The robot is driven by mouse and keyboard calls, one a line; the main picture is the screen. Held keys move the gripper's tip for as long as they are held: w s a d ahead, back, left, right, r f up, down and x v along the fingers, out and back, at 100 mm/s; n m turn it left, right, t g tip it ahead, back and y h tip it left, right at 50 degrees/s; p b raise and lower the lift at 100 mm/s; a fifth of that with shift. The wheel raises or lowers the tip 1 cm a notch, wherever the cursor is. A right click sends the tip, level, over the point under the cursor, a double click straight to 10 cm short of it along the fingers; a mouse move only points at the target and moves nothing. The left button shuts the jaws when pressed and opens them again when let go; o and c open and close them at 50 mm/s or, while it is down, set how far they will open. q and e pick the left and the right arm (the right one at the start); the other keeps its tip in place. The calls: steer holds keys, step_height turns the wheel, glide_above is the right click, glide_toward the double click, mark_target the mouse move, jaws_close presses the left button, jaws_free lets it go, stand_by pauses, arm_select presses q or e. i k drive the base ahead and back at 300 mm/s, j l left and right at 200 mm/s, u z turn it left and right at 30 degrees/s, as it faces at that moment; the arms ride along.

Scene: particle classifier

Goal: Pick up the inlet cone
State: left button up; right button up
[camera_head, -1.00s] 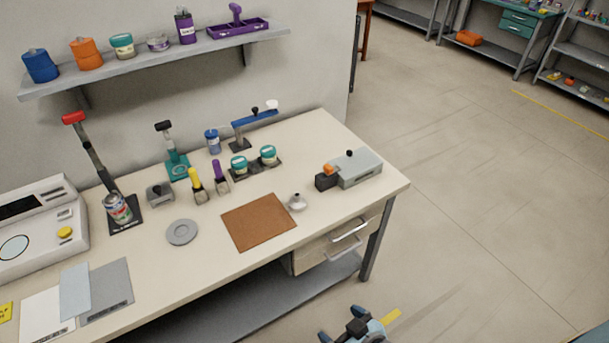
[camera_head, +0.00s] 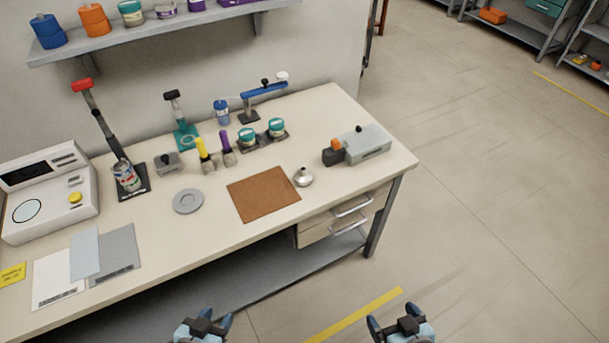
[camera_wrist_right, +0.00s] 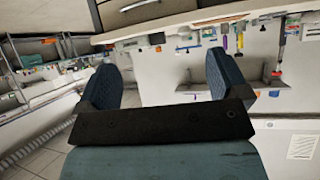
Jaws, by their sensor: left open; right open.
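A small silvery funnel-shaped piece (camera_head: 303,177), which looks like the inlet cone, stands on the workbench (camera_head: 345,115) just right of a brown mat (camera_head: 263,194). My left gripper (camera_head: 205,322) is open and empty at the bottom of the head view, in front of the bench. My right gripper (camera_head: 394,320) is open and empty to its right, also short of the bench and well apart from the cone. The right wrist view shows its two spread fingers (camera_wrist_right: 165,78) with nothing between them; I cannot make out the cone there.
A grey block device (camera_head: 367,144) stands right of the cone. Teal-lidded jars (camera_head: 247,138), brushes (camera_head: 204,155) and a grey disc (camera_head: 188,201) stand behind and left. Drawers with handles (camera_head: 352,206) project at the bench front. The floor to the right is clear.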

mark_target(303, 177)
steer(key=i+l, duration=0.1)
steer(key=l, duration=0.2)
steer(key=i+l, duration=0.15)
steer(key=l, duration=0.15)
steer(key=i+l, duration=0.1)
steer(key=l, duration=0.25)
steer(key=i+l+u, duration=0.1)
steer(key=l+u, duration=0.65)
steer(key=u, duration=1.25)
steer(key=i+l, duration=0.05)
